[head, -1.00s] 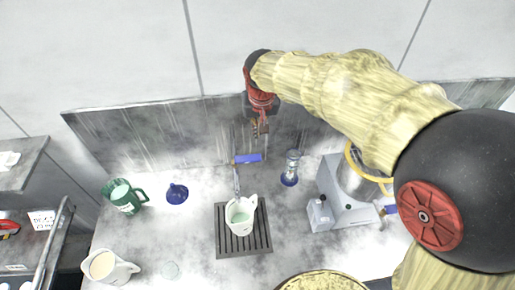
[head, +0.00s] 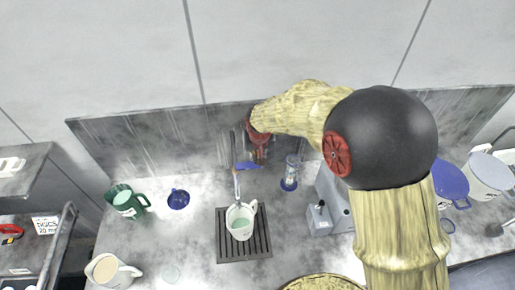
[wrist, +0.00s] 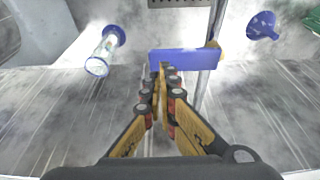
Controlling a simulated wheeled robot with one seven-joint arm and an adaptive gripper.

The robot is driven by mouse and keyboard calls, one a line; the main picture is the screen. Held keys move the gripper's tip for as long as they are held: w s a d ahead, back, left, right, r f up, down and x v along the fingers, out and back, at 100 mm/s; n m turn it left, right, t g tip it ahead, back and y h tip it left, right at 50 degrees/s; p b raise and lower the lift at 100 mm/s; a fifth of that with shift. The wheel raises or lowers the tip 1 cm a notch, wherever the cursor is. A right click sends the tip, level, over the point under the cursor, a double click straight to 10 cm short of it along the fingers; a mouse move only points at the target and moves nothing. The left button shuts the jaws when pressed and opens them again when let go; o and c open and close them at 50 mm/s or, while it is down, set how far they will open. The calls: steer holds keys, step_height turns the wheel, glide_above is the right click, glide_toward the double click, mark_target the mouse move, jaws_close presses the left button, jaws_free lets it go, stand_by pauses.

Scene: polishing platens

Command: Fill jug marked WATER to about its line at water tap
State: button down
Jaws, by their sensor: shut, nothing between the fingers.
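A white jug (head: 232,229) stands upright on the dark drain grate, with pale greenish content inside. Its marking and line cannot be read. The water tap (head: 237,184) rises behind it, its spout over the jug; I cannot tell whether water runs. The tap's blue lever (head: 249,166) also lies across the wrist view (wrist: 200,59). My gripper (wrist: 163,70) is shut and empty, its fingertips at the left part of the lever, seemingly close to or touching it. In the head view my gripper (head: 261,154) is small, just right of the lever.
A green jug (head: 125,201) and blue funnel (head: 178,199) stand left. A cream-filled jug (head: 106,268) is front left. A glass cylinder with blue base (head: 290,174) stands right of the tap, beside a grey machine (head: 324,214). The back panel (head: 160,140) is close behind my gripper.

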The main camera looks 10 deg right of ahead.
steer(key=shift+f, duration=0.3)
steer(key=f+b, duration=0.2)
steer(key=d+f+b, duration=0.1)
steer(key=b, duration=0.2)
steer(key=shift+f, duration=0.4)
steer(key=shift+r, duration=0.25)
stand_by(3.9)
steer(key=shift+r+p, duration=0.35)
steer(key=shift+r, duration=0.55)
steer(key=shift+w+d+r, duration=0.1)
steer(key=shift+r, duration=0.25)
steer(key=d+v, duration=0.1)
steer(key=v, duration=1.2)
steer(key=shift+w+d, duration=0.3)
steer(key=shift+w, duration=0.1)
